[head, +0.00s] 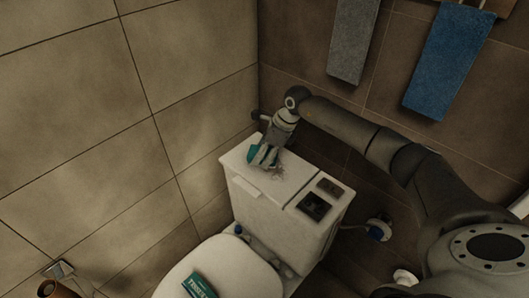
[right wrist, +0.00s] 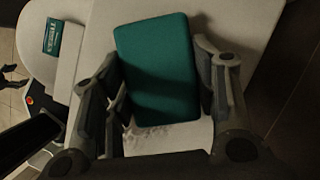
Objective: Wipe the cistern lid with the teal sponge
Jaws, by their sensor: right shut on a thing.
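The teal sponge (head: 254,151) is at the back left part of the white cistern lid (head: 238,162). My right gripper (head: 268,152) points down over the lid and is shut on the sponge. In the right wrist view the sponge (right wrist: 157,70) sits between the two fingers of the gripper (right wrist: 165,85), with the pale lid (right wrist: 245,25) beneath it. I cannot tell whether the sponge touches the lid. A greyish smudge (head: 279,173) marks the lid beside the gripper.
Dark button panels (head: 315,205) are at the lid's right end. Below, a teal tissue packet (head: 199,286) lies on the toilet seat cover (head: 218,262). A tiled wall (head: 170,80) stands close on the left. Grey (head: 353,40) and blue (head: 447,60) towels hang behind.

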